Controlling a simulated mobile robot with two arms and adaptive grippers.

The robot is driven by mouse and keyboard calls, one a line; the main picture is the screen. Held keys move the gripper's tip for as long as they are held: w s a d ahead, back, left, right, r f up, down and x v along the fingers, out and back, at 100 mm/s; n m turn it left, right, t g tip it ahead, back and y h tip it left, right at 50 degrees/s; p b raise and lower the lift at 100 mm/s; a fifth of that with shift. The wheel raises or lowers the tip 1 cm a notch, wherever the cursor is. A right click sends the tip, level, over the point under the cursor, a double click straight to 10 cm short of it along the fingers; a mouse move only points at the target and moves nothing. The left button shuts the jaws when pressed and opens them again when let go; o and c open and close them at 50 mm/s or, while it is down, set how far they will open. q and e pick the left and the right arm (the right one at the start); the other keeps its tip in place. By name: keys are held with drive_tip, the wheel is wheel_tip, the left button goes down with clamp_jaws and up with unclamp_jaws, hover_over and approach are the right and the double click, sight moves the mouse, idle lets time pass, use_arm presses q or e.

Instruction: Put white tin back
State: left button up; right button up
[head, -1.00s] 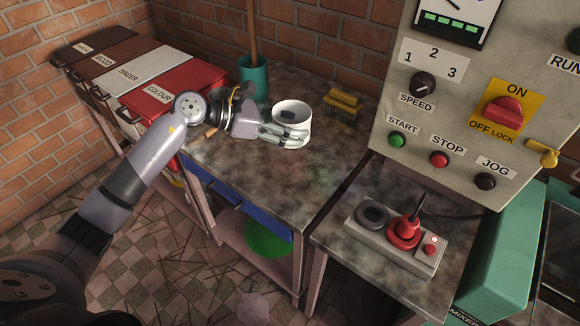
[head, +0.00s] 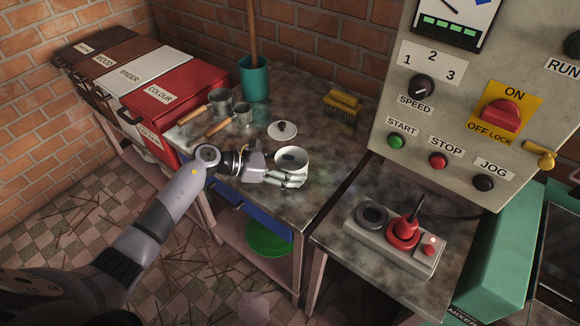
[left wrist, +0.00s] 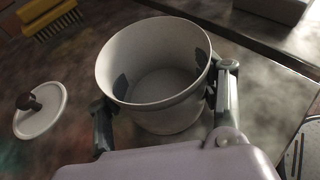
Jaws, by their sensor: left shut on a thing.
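The white tin (head: 292,158) is an open, round, pale pot at the front part of the workbench. In the left wrist view the tin (left wrist: 155,62) looks empty inside and stands between my fingers. My left gripper (head: 289,178) is shut on the tin, one finger on each side of it; it also shows in the left wrist view (left wrist: 163,108). I cannot tell for sure whether the tin touches the bench. A white lid with a dark knob (head: 282,130) lies behind the tin, apart from it, and shows in the left wrist view (left wrist: 42,112). My right gripper is not in view.
Two metal scoops with wooden handles (head: 219,101) lie at the back left of the bench (head: 310,110). A teal pot (head: 254,80) and a yellow brush (head: 343,104) stand behind. Labelled bins, including a red one (head: 175,88), are at the left. A joystick box (head: 395,240) is at the right.

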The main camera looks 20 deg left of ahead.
use_arm(q)
drive_tip(key=o, duration=1)
drive_tip(key=shift+f, duration=0.1)
drive_tip(key=o, duration=0.5)
drive_tip(key=shift+r, duration=0.25)
drive_tip(key=b+v, duration=0.2)
drive_tip(key=v, duration=0.8)
drive_tip(key=shift+s+a, duration=0.2)
drive_tip(key=shift+s+a+r, duration=0.35)
drive_tip(key=shift+a, duration=0.2)
